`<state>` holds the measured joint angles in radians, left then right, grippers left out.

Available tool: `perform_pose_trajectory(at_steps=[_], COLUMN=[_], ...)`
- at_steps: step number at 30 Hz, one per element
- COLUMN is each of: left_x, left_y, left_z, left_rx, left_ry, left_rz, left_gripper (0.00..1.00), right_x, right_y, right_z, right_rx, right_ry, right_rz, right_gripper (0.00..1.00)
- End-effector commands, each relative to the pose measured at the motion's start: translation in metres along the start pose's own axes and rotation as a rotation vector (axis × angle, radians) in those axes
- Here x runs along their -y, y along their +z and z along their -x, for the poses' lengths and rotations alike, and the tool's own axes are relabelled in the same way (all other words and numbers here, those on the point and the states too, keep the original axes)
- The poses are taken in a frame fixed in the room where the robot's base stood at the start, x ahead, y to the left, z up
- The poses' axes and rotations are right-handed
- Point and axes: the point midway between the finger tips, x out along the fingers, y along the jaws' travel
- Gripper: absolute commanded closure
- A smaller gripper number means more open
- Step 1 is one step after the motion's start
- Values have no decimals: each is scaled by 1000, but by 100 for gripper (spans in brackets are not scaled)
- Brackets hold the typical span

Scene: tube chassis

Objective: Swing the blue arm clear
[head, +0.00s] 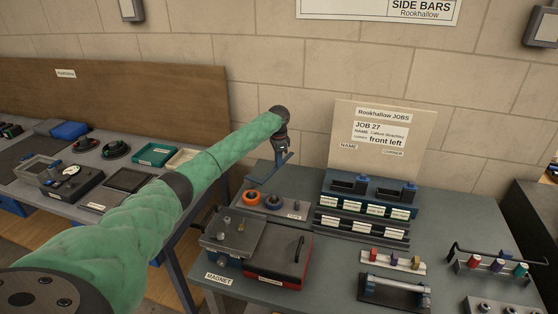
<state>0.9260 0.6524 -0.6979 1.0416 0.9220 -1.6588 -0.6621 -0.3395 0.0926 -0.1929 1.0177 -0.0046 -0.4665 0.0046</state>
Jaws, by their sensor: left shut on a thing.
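My left arm, in a green sleeve, reaches in from the left in the head view. Its dark left gripper (282,154) is near the middle, above the back left edge of the grey bench. It is shut on a narrow blue piece, which looks like the blue arm (266,169) and slants down and left from the jaws. The fingertips are small and partly hidden, so the exact grip cannot be told. My right gripper is not in view.
Below the gripper are orange and dark rings (251,197) on a holder. Blue racks (368,193) stand right, before a job board (381,138). A second bench (95,205) is at left.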

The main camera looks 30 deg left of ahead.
Motion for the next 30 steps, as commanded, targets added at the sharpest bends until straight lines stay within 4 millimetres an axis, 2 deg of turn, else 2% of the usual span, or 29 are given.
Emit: perform_pose_trajectory(at_steps=[8,9,12,23,25,30], left_x=[3,3,3,2,2,3], left_y=[0,0,1,0,0,0], left_z=[4,5,4,5,10,32], left_rx=[-4,-4,-4,-2,-3,-4], left_ry=[-7,-7,-6,-4,-4,-6], left_rz=[4,4,3,2,2,2], left_gripper=[100,77,59,59,59,59], right_x=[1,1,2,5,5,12], right_y=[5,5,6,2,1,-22], right_z=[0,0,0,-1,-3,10], right_rx=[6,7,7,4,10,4], right_ry=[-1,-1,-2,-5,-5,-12], right_rz=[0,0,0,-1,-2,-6], right_gripper=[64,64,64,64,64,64])
